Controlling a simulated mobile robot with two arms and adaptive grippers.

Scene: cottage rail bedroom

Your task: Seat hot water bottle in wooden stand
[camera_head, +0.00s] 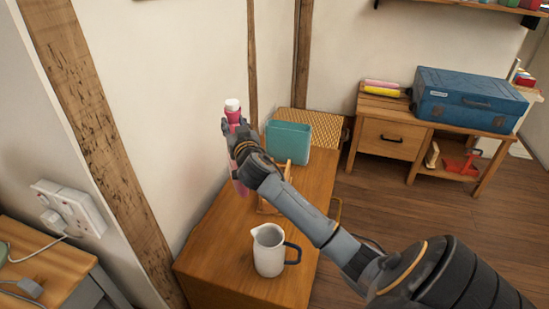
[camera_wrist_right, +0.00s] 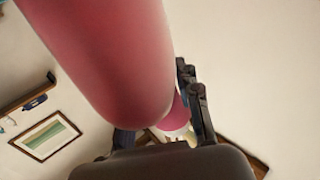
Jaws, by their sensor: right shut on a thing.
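The hot water bottle (camera_head: 234,116) is pink-red with a white cap and stands roughly upright in the head view. My right gripper (camera_head: 235,130) is shut on it near the neck, at the left side of the wooden cabinet top by the wall. The bottle's large pink body (camera_wrist_right: 115,55) fills the upper middle of the right wrist view. The wooden stand (camera_head: 268,205) is partly hidden behind my right forearm, on the cabinet top. The bottle is left of the stand; whether its lower end is in contact with anything is unclear. My left gripper is out of view.
A white jug (camera_head: 268,250) with a dark handle stands in front of the stand on the cabinet top (camera_head: 215,245). A teal bin (camera_head: 289,142) and a woven panel (camera_head: 322,127) are behind. The wall bounds the left side.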

